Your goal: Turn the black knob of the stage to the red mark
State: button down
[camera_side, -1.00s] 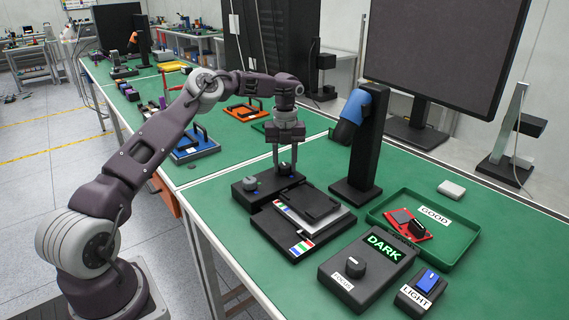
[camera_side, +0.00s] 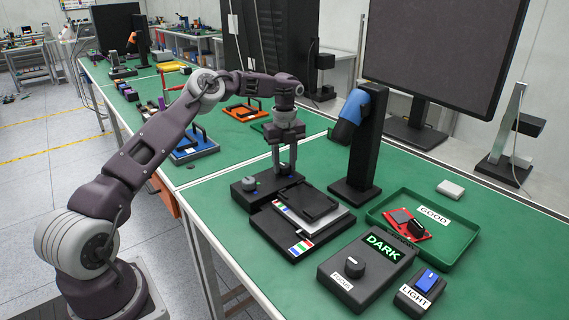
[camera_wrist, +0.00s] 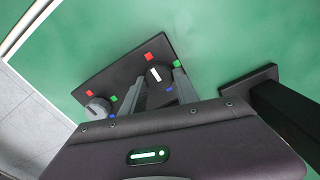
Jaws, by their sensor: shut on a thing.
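The stage is a dark box (camera_side: 247,199) on the green bench, with a grey knob (camera_wrist: 98,108) and a black knob (camera_wrist: 160,72) on top. In the wrist view a red mark (camera_wrist: 149,56), a green mark (camera_wrist: 175,64) and a blue mark (camera_wrist: 168,89) lie around the black knob. The knob's white pointer line lies roughly in line with the red mark; exact alignment is hard to tell. My gripper (camera_side: 285,170) points down, its fingers shut on the black knob from both sides. The fingers hide part of the knob in the side view.
A flat black fixture (camera_side: 292,240) stands just in front of the stage. A black post with a blue head (camera_side: 357,106) rises to its right. A control box reading DARK (camera_side: 340,284), a LIGHT switch (camera_side: 427,281) and a green GOOD tray (camera_side: 458,252) are further right.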

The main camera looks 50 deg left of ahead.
aim_at(285, 166)
jog(key=shift+r, duration=0.15)
jog(key=c, duration=0.9)
grip_release()
notch_tip(285, 166, up, 7)
